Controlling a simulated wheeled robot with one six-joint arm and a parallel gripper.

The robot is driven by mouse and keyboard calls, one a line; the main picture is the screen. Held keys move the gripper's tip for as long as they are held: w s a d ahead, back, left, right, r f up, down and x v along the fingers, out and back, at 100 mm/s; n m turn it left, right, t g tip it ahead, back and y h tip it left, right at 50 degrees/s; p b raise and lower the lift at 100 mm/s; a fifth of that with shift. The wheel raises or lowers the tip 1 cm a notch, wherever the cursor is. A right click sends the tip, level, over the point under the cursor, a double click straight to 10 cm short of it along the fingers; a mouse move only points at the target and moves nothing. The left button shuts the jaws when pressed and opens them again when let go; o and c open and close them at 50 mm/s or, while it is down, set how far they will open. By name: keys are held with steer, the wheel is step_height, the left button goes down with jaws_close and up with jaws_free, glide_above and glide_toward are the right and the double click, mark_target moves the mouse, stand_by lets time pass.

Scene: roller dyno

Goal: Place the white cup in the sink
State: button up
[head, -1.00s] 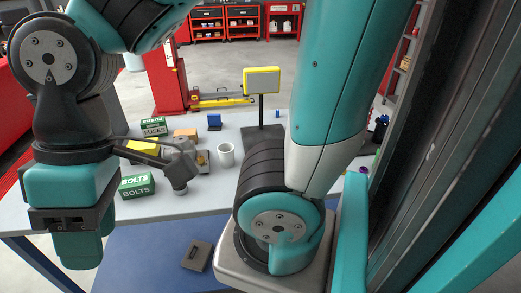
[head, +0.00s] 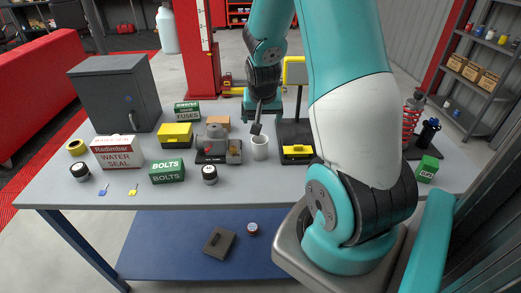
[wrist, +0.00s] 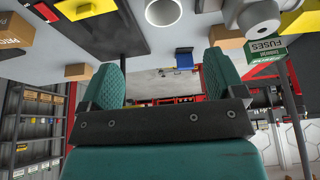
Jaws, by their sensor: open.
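The white cup (head: 260,148) stands upright on the grey bench, between a small grey machine and a black stand. It also shows at the top edge of the wrist view (wrist: 163,12), which is upside down. I see no sink in either view.
The bench (head: 300,180) also holds a green bolts box (head: 168,171), a grey machine (head: 217,148), a yellow-black case (head: 298,154) and a black stand (head: 295,132) near the cup. A grey cabinet (head: 118,95) stands at left.

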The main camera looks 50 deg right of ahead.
steer(key=p, duration=0.2)
glide_toward(260, 148)
steer(key=w+d+f, duration=0.2)
steer(key=f, duration=0.1)
steer(key=w+d+f, duration=0.1)
steer(key=d, duration=0.1)
steer(key=shift+d+f, duration=0.1)
steer(key=shift+f, duration=0.3)
steer(key=shift+p+x, duration=1.3)
steer(key=shift+x, duration=1.35)
steer(key=shift+w, duration=0.15)
steer(key=c, duration=1)
